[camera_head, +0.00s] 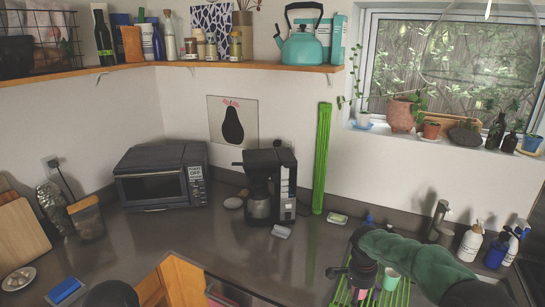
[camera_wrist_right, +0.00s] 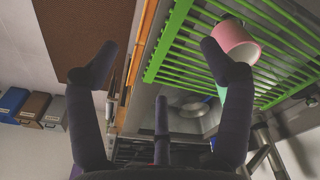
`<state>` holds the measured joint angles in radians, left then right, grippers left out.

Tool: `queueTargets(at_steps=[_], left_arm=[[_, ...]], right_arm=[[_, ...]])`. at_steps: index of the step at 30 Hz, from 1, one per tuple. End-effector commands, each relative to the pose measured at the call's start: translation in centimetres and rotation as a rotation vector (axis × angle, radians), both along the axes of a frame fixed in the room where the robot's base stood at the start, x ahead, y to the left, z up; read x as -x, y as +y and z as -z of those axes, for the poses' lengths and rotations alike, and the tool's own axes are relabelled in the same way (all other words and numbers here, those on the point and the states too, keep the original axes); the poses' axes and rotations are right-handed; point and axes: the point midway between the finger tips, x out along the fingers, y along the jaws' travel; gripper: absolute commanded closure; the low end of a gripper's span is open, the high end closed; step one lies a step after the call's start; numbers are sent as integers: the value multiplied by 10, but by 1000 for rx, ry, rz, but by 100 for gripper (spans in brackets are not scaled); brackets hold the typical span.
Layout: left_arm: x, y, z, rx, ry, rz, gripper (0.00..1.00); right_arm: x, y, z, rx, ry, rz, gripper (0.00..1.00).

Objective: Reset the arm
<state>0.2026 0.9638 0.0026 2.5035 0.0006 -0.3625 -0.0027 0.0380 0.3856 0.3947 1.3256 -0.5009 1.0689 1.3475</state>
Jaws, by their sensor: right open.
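My right arm reaches in from the lower right in the head view, in a green sleeve. Its dark gripper (camera_head: 348,272) is over the green dish rack (camera_head: 402,296) by the sink. In the right wrist view the two fingers of the right gripper (camera_wrist_right: 160,65) are spread wide with nothing held between them. A pink cup (camera_wrist_right: 237,42) on the rack shows right behind the right-hand fingertip; I cannot tell if they touch. A mint cup (camera_head: 391,279) stands beside the gripper. I do not see my left gripper.
A coffee maker (camera_head: 271,187) and a microwave (camera_head: 162,177) stand on the dark counter (camera_head: 190,235). A faucet (camera_head: 438,220), a white bottle (camera_head: 470,242) and a blue bottle (camera_head: 497,250) stand right of the rack. The counter before the coffee maker is mostly clear.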

Motion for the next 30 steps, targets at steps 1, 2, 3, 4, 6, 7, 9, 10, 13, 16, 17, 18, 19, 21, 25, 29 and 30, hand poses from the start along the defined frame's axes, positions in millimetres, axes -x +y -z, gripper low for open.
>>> queueTargets(at_steps=[1, 2, 3, 4, 6, 7, 9, 10, 13, 16, 17, 18, 19, 21, 25, 29, 30], left_arm=[[0, 0, 2, 0, -1, 0, 60], [0, 0, 3, 0, -1, 0, 60], [0, 0, 3, 0, -1, 0, 60], [0, 0, 4, 0, -1, 0, 60], [-1, 0, 6, 0, -1, 0, 60], [-1, 0, 6, 0, -1, 0, 60], [-1, 0, 8, 0, -1, 0, 60], [-1, 0, 9, 0, -1, 0, 60], [0, 0, 13, 0, 0, 0, 60], [0, 0, 17, 0, 0, 0, 60], [0, 0, 18, 0, 0, 0, 60], [0, 0, 21, 0, 0, 0, 60], [0, 0, 22, 0, 0, 0, 60], [0, 0, 28, 0, -1, 0, 60], [0, 0, 40, 0, 0, 0, 60], [0, 0, 52, 0, 0, 0, 60], [0, 0, 56, 0, 0, 0, 60]], right_arm=[[2, 4, 10, -9, 7, -19, 20], [3, 6, 14, -15, 8, -28, 20], [4, 9, 20, -24, 8, -44, 20], [5, 11, 25, -30, 10, -56, 20], [7, 16, 36, -44, 11, -84, 20], [9, 18, 42, -52, 14, -98, 20], [12, 25, 56, -71, 16, -131, 20], [14, 28, 62, -80, 16, -147, 20], [21, 39, 86, -113, 17, -204, 20], [31, 53, 115, -153, 16, -272, 20], [36, 58, 125, -168, 17, -294, 20], [42, 65, 138, -188, 15, -326, 20], [48, 71, 149, -204, 13, -352, 20], [65, 86, 180, -248, 7, -421, 20], [113, 120, 243, -338, -23, -562, 20], [166, 145, 292, -394, -67, -685, 20], [183, 151, 304, -404, -81, -718, 20]])
